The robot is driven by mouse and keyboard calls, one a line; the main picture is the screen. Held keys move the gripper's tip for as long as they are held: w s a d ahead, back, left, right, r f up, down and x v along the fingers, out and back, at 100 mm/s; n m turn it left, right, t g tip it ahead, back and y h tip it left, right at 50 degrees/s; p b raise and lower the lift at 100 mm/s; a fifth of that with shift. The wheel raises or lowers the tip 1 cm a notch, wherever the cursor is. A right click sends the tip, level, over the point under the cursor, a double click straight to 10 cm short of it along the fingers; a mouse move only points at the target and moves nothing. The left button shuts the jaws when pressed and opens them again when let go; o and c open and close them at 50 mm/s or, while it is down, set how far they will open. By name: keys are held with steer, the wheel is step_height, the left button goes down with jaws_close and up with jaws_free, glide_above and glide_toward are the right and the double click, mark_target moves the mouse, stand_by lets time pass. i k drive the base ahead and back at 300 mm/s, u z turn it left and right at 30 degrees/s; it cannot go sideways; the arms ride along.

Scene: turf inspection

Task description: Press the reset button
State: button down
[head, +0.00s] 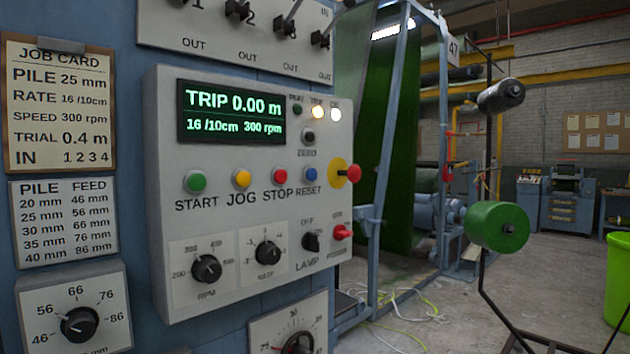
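The reset button (310,174) is a small blue push button on the light grey control panel (170,240), with the label RESET under it. It is at the right end of a row, after the green START button (195,181), the yellow JOG button (242,179) and the red STOP button (278,177). The panel's screen (231,112) reads TRIP 0.00 m, 16/10cm, 300 rpm. My gripper does not show in this view.
A red emergency knob on a yellow disc (338,172) sticks out right of the reset button. A black ZERO knob (308,137) is above it, a LAMP knob (311,241) below. A stand with a green yarn cone (497,227) is at right. Cables (400,300) lie on the floor.

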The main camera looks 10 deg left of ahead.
mark_target(311, 175)
steer(key=z, duration=1.2)
steer(key=k, duration=1.85)
steer(key=u, duration=1.15)
steer(key=i, duration=1)
